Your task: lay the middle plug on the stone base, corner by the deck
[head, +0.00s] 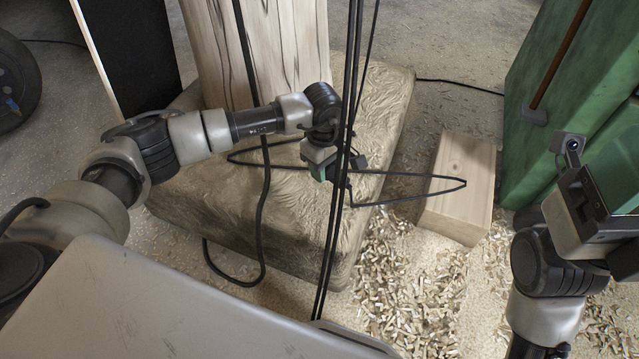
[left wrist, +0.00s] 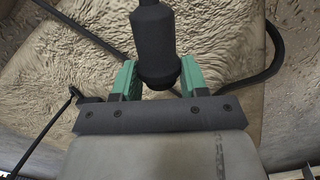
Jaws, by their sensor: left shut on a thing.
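The stone base (head: 215,215) is a broad, rough tan slab in the middle of the head view. It fills the background of the left wrist view (left wrist: 225,40). My left gripper (head: 325,172) is over the base's right part. In the left wrist view its green fingers (left wrist: 157,80) are shut on a black cylindrical plug (left wrist: 154,40). Black cables (head: 330,230) hang in front of this gripper and partly hide it; I cannot tell which belongs to the plug. My right gripper (head: 610,190) is at the right edge, its fingertips not clear. I cannot make out the deck.
A wooden post (head: 265,50) rises at the base's back. A wooden block (head: 462,185) lies right of the base. Wood chips (head: 400,290) cover the floor in front. A large green object (head: 560,90) stands at right. Loops of black cable (head: 262,220) cross the base.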

